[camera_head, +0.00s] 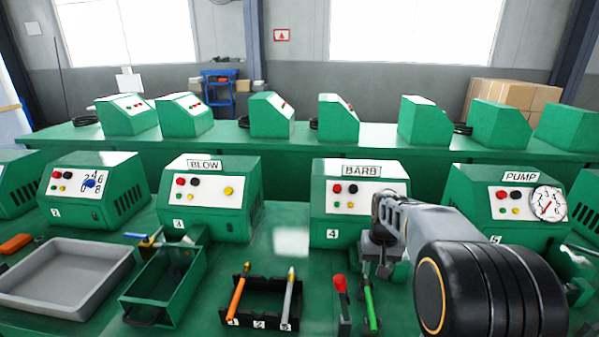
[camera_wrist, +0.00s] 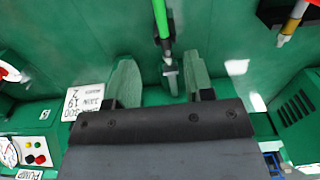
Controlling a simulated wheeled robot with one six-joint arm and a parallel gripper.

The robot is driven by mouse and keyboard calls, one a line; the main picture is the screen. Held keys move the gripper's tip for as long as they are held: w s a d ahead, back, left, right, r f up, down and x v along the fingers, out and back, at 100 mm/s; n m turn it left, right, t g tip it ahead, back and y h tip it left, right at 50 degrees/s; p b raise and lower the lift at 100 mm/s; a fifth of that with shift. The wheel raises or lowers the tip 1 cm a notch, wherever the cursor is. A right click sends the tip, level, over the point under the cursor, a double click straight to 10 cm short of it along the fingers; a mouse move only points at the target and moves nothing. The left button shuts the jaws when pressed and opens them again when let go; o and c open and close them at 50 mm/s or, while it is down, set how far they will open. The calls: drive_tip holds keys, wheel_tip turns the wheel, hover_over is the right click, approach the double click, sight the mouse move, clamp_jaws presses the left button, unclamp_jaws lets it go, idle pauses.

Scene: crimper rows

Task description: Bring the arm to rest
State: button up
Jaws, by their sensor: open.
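My arm reaches in from the right in the head view. My gripper (camera_head: 377,265) hangs in front of the machine marked BARB (camera_head: 325,200). In the wrist view my gripper (camera_wrist: 160,82) has its two fingers well apart, with nothing clamped between them. A green rod (camera_head: 370,308) stands just below the gripper in the head view. In the wrist view the green rod (camera_wrist: 162,22) comes down from the top edge, and its grey metal end lies between the fingers in the picture. I cannot tell how far below the fingers it is.
A red-handled tool (camera_head: 340,287) stands left of the green rod. A black rack (camera_head: 262,316) holds an orange and a grey tool. A green bin (camera_head: 150,290) and grey tray (camera_head: 65,245) lie further left. The PUMP machine (camera_head: 480,205) is at right.

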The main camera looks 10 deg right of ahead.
drive_tip(key=s+a+r+n+t, duration=0.1)
drive_tip(key=s+a, duration=0.4)
drive_tip(key=s, duration=0.3)
drive_tip(key=s+a+r+n+t, duration=0.1)
drive_tip(key=s+a, duration=0.3)
drive_tip(key=s, duration=0.4)
drive_tip(key=shift+a+r+n+t, duration=0.3)
drive_tip(key=shift+a+r+t, duration=0.1)
drive_tip(key=shift+t, duration=0.4)
